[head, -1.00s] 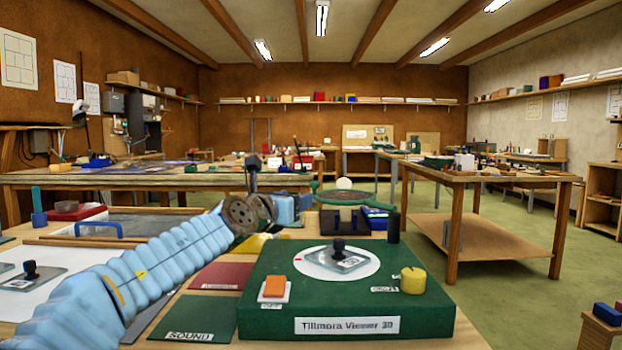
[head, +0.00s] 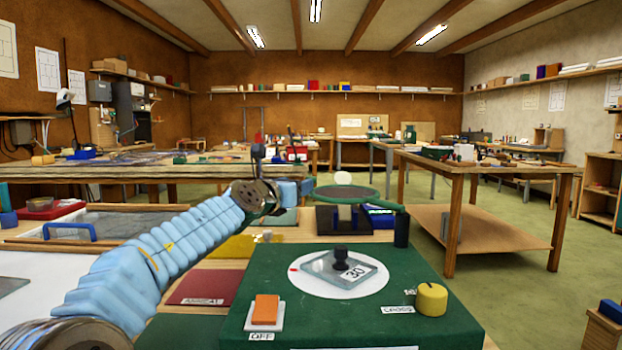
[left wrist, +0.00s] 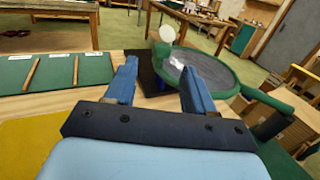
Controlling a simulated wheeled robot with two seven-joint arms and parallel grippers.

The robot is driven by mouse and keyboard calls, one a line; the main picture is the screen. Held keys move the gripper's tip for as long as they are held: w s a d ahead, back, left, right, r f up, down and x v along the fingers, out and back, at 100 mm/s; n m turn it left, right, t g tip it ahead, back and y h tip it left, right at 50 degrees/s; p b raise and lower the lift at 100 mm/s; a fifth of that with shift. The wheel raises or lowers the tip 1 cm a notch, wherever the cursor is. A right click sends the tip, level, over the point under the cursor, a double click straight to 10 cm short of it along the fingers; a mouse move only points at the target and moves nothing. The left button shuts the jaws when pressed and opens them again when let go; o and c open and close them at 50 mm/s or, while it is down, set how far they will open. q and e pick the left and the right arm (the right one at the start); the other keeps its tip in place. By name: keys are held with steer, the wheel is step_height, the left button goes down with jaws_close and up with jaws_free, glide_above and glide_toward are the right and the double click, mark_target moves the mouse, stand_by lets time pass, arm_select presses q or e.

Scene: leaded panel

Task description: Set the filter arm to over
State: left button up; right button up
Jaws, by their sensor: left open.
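The filter arm (head: 388,208) is a green bar on a dark post at the back right of the green viewer box (head: 225,325). It carries a round dark disc in a green ring (head: 346,193), lying beyond the box's back edge and not above the white round stage (head: 312,286). A white knob (head: 343,178) stands on the ring's far side. My left gripper (head: 308,187) is open, just left of the ring. In the left wrist view its empty fingers (left wrist: 160,72) point towards the white knob (left wrist: 167,34), with the disc (left wrist: 203,73) beyond the right finger. My right gripper is not in view.
A glass piece marked 30 (head: 338,268) with a black knob lies on the stage. An orange switch (head: 266,309) labelled OFF and a yellow knob (head: 431,299) are on the box. A black stand (head: 328,220) and blue box (head: 378,219) sit behind.

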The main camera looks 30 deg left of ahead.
arm_select(q)
steer(key=w, duration=0.9)
steer(key=shift+a+r, duration=0.2)
steer(key=shift+a, duration=0.2)
steer(key=shift+c, duration=0.5)
jaws_close()
